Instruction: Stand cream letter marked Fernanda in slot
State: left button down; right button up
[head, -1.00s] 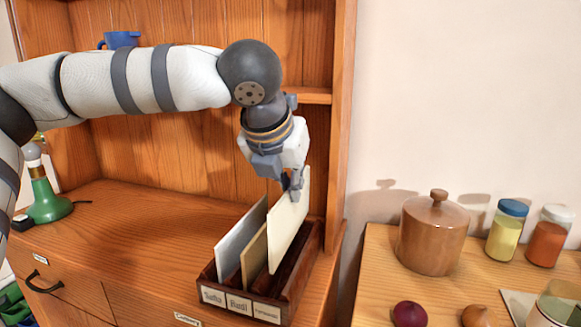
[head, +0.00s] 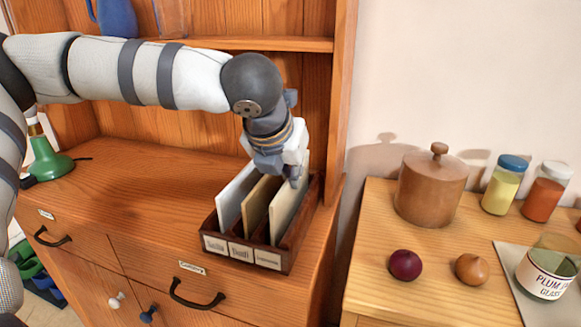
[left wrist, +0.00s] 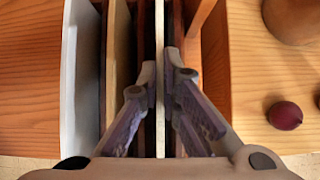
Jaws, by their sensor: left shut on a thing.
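The cream letter (head: 287,212) stands upright in the right-hand slot of the dark wooden letter rack (head: 287,262). My left gripper (head: 293,180) is shut on its upper part; the left wrist view shows the letter edge-on (left wrist: 160,45) between the two fingers (left wrist: 160,78). The letter's lower end is hidden behind the rack's front, so I cannot tell whether it touches the floor of the slot. The rack's front has three name labels; the right one is too small to read surely. My right gripper is not in view.
A white letter (head: 233,197) and a tan letter (head: 257,207) stand in the left and middle slots. The rack sits at the cabinet's front right. A side table with a wooden pot (head: 431,190), jars and onions stands to the right.

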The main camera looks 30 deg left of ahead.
pick_arm(q)
jog(key=c, duration=1.7)
grip_release()
jog(key=v, duration=1.2)
